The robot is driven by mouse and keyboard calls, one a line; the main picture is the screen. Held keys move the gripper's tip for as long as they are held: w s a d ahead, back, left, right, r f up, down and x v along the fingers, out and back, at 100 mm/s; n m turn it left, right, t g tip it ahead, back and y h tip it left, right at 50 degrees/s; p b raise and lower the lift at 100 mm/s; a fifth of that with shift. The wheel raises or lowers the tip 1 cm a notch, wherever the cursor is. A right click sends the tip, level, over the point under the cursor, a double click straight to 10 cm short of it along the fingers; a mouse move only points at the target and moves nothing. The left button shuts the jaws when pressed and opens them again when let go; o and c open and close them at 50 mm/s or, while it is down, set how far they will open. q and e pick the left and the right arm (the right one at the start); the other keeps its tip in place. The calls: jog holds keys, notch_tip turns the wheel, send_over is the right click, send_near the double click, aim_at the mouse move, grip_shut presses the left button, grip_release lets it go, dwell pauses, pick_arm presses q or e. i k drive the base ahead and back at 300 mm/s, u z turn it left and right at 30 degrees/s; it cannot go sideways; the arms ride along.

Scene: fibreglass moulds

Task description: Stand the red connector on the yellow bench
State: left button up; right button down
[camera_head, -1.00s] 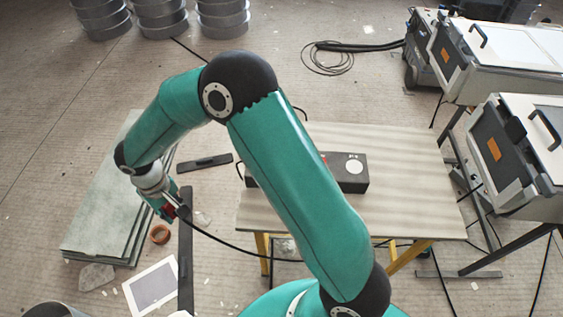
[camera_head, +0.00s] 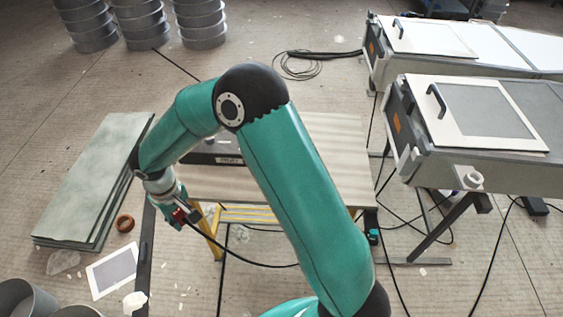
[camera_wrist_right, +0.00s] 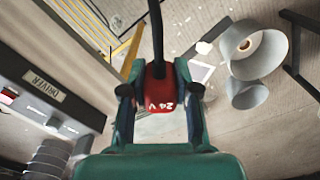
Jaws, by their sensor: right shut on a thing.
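The red connector (camera_wrist_right: 166,92), marked "24 V", is gripped between the fingers of my right gripper (camera_wrist_right: 160,95), with a black cable running from it. In the head view the right gripper (camera_head: 181,214) and the red connector (camera_head: 178,217) are small, beside the left front part of the yellow bench (camera_head: 347,165). The bench has a pale striped top and yellow legs, and my arm hides much of its middle. The gripper appears off the bench top, near a yellow leg. My left gripper is not in view.
A dark box labelled "DRIVER" (camera_wrist_right: 45,85) stands on the bench, partly behind my arm in the head view. Stacked green-grey sheets (camera_head: 90,180) lie left, with an orange ring (camera_head: 125,223) beside them. Grey cylinders (camera_wrist_right: 255,48) stand on the floor. Large machines (camera_head: 480,125) occupy the right.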

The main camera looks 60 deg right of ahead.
aim_at(347, 181)
jog(key=z, duration=0.15)
jog(key=k, duration=0.3)
jog(key=u, duration=1.5)
jog(key=i, duration=0.1)
jog(key=z, duration=2.95)
jog(key=i, duration=0.6)
jog(key=z, duration=0.05)
jog(key=i, duration=0.4)
jog(key=u, duration=0.2)
jog(key=k, duration=0.9)
jog(key=z, duration=0.2)
jog(key=i, duration=0.9)
jog(key=u, duration=0.1)
